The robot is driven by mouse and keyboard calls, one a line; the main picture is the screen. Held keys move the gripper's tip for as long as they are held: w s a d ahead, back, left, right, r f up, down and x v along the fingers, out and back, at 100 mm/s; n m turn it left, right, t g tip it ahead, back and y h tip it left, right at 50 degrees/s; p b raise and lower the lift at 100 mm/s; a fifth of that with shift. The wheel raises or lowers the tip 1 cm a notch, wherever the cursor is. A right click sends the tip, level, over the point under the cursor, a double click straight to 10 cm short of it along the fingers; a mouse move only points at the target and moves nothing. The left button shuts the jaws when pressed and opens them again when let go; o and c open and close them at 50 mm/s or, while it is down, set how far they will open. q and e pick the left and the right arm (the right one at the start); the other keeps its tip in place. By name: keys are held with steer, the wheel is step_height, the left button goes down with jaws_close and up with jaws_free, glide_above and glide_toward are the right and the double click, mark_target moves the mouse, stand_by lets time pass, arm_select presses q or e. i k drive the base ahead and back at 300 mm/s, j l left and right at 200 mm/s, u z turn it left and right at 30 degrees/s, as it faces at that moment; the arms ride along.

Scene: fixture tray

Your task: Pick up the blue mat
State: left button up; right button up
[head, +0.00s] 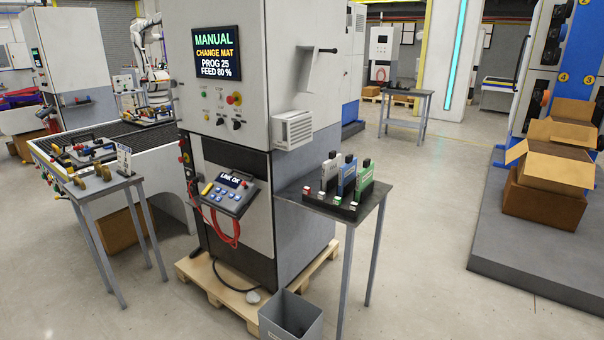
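The blue mat (346,181) appears to be the thin upright blue panel in the middle of a dark rack (318,201). The rack stands on the small table at the right of the machine. A grey-white panel (329,174) stands to its left and a green panel (364,186) to its right, both close beside it. Each panel has a black tab on top. The lower edge of the blue one is partly hidden by the rack. Neither of my grippers shows in the head view.
A tall control cabinet (300,78) with a "CHANGE MAT" screen (217,53) stands left of the small table (370,213). A grey bin (291,317) is on the floor before it. Another small table (93,188) stands at the left. Floor right of the rack table is clear.

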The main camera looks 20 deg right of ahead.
mark_target(347, 172)
steer(key=i+l+u, duration=0.25)
steer(key=l+u, duration=0.3)
steer(key=i+l+u, duration=0.1)
steer(key=l+u, duration=0.15)
steer(key=i+l+u, duration=0.1)
steer(key=l, duration=0.45)
steer(key=l+u, duration=0.15)
steer(key=l, duration=0.45)
steer(key=i+l, duration=0.1)
steer(key=l, duration=0.95)
steer(key=i+u, duration=0.05)
